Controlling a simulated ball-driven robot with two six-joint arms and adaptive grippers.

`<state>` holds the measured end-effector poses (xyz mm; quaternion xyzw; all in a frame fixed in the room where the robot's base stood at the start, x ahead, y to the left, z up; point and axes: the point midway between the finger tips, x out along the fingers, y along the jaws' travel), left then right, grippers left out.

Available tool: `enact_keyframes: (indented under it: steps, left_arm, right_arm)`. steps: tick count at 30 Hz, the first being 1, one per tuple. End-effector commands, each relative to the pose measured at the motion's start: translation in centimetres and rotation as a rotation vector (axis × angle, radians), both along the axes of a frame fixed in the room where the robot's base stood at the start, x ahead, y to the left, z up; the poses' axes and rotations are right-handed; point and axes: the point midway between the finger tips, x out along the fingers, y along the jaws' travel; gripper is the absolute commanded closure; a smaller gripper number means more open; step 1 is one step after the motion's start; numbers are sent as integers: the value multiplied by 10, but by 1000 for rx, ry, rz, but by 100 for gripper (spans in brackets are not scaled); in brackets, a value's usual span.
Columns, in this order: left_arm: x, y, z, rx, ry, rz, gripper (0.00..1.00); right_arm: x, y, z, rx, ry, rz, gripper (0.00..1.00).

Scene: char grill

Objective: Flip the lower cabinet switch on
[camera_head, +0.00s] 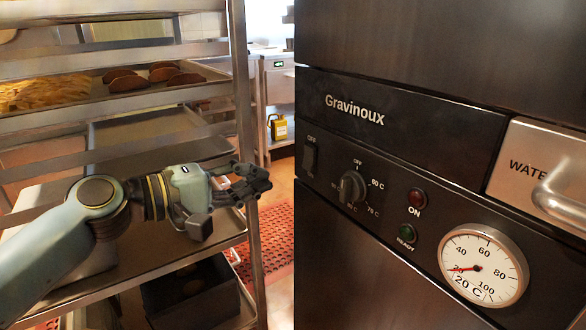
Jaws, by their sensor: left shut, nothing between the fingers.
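The dark cabinet panel (400,112) marked "Gravinoux" fills the right half of the head view. A black rocker switch (310,157) with "OFF" above it sits at the panel's left end. Right of it is a round temperature knob (351,187), its scale marked OFF, 60 C and 70 C. A red lamp (417,197) labelled ON and a green lamp (406,233) labelled READY sit further right. My left gripper (262,183) is shut and empty, left of the panel and apart from the switch, its fingers pointing right. My right gripper is not in view.
A round dial (483,265) reads about 20 C. A metal handle (562,200) juts out beside the "WATER" label at the right edge. A metal tray rack (243,90) with baked goods (127,80) stands at the left. A red floor mat (277,245) lies beyond the rack.

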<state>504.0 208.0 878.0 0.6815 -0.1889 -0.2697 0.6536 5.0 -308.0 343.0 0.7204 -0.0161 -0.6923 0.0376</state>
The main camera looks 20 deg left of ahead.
Motion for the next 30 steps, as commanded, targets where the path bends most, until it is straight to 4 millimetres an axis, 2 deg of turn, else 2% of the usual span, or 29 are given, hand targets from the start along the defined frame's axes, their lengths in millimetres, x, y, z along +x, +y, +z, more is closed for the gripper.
enact_keyframes:
  steps: [6,12,30]
  left_arm:
    - [36,-28,-5,-5,0,0,100]
    - [55,-43,-9,-2,1,-1,100]
    - [65,-51,-13,-2,1,-1,100]
  right_arm:
    - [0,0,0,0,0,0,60]
    - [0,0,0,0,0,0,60]
    - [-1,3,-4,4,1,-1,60]
